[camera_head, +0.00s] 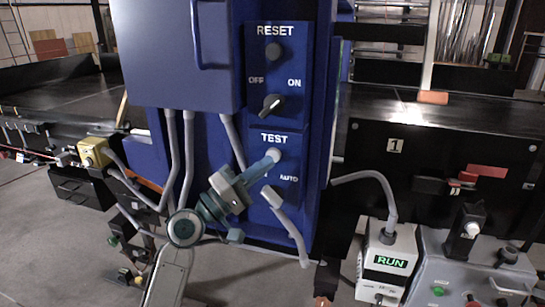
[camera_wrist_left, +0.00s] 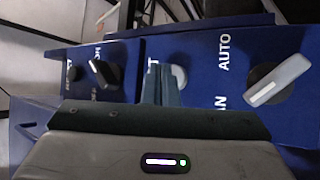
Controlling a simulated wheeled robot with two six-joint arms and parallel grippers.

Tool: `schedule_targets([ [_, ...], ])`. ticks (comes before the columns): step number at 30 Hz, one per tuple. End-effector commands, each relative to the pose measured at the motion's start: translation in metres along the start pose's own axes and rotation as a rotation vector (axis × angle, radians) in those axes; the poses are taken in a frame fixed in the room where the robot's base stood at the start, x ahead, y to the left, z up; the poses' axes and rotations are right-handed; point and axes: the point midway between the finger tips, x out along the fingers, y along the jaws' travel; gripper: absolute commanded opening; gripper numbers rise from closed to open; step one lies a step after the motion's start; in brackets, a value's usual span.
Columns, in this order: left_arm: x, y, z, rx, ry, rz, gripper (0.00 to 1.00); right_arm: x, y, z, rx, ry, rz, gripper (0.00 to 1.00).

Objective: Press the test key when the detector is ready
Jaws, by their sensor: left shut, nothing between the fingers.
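The test key (camera_head: 275,154) is a pale round button under the word TEST on the blue control panel (camera_head: 318,120). It also shows in the left wrist view (camera_wrist_left: 179,77), partly hidden behind my fingers. My left gripper (camera_head: 268,162) is shut and empty, its fingertips at the key's lower left; I cannot tell whether they touch it. The gripper also shows in the wrist view (camera_wrist_left: 160,82). A white box (camera_head: 385,245) at the lower right has a lit display (camera_head: 390,262) reading RUN in green. My right gripper is not in view.
Above the key are a dark RESET button (camera_head: 274,52) and an OFF/ON knob (camera_head: 271,105). A pale-levered MAN/AUTO selector (camera_wrist_left: 280,80) is close beside my fingers. Grey conduits (camera_head: 188,150) run down left of the panel. A dark conveyor (camera_head: 450,110) lies behind.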

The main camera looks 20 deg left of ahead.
Motion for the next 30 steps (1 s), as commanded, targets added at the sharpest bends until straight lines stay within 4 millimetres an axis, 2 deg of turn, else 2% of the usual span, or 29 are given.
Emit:
schedule_targets([
  [30, 0.0077, -0.0057, -0.0055, 0.000, 0.000, 0.000, 0.00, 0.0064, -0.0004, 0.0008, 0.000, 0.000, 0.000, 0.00],
])
